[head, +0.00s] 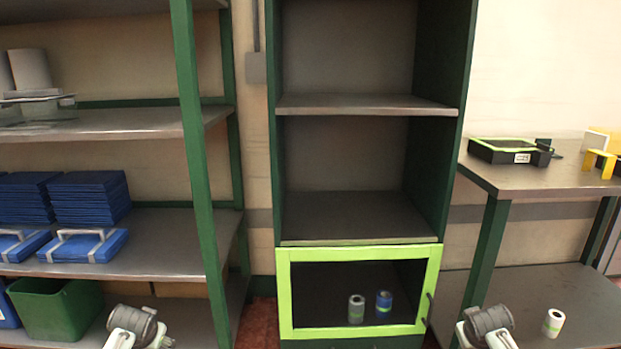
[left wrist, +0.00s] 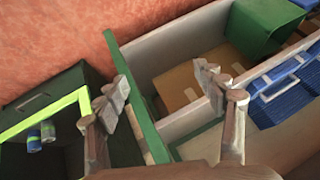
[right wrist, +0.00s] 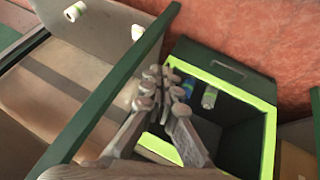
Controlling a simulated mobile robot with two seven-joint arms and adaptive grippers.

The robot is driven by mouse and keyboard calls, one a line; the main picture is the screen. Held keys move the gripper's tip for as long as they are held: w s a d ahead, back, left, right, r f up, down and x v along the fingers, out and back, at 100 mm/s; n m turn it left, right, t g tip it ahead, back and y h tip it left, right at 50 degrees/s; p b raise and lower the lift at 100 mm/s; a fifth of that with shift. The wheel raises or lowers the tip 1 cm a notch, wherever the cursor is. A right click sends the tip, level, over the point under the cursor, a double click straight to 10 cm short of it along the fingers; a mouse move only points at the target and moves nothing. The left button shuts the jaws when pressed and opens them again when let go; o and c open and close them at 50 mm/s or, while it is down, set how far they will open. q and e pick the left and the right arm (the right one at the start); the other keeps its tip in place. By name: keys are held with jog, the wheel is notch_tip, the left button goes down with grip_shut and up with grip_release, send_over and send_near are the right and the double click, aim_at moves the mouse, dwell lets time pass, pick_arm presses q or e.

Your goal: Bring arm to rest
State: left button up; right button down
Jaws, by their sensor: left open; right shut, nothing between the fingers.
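In the left wrist view my left gripper (left wrist: 163,88) is open, with a wide gap and nothing between its fingers. In the right wrist view my right gripper (right wrist: 164,92) is shut and empty, its fingertips close together. Both appear to hang in the air in front of the furniture, touching nothing that I can see. In the head view, parts of my left arm (head: 136,328) and right arm (head: 487,327) show at the bottom edge, well apart. The fingers cannot be made out there.
A cabinet with a lime-green framed door (head: 362,252) stands ahead; a grey-green can (head: 356,309) and a blue can (head: 383,303) are inside. Left is a shelf with blue cases (head: 83,246) and a green bin (head: 57,308). Right is a table (head: 528,178); a white can (head: 553,323) stands below.

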pick_arm(q)
jog(key=s+d+f+g, duration=0.1)
jog(key=s+d+f, duration=0.2)
jog(key=s, duration=0.7)
jog(key=s+d+f+g+h, duration=0.1)
jog(key=s+d+f, duration=0.3)
jog(key=s, duration=0.7)
jog(key=s+d+f+g+h, duration=0.1)
jog(key=s+d+f, duration=0.2)
jog(key=s, duration=0.8)
notch_tip(320, 180, down, 3)
jog(key=shift+s+d+r+m, duration=0.15)
jog(key=shift+d+r+m, duration=0.05)
jog(key=shift+m, duration=0.2)
pick_arm(e)
jog(key=s+a+f+g, duration=0.1)
jog(key=s+a+f, duration=0.2)
jog(key=s, duration=0.7)
jog(key=s+a+f+g+y, duration=0.1)
jog(key=s+a+f, duration=0.3)
jog(key=s, duration=0.7)
jog(key=s+a+f+g+y, duration=0.1)
jog(key=s+a+f, duration=0.2)
jog(key=s, duration=0.8)
notch_tip(320, 180, down, 3)
jog(key=shift+a+r+n, duration=0.15)
jog(key=shift+a+n, duration=0.1)
jog(key=shift+n, duration=0.15)
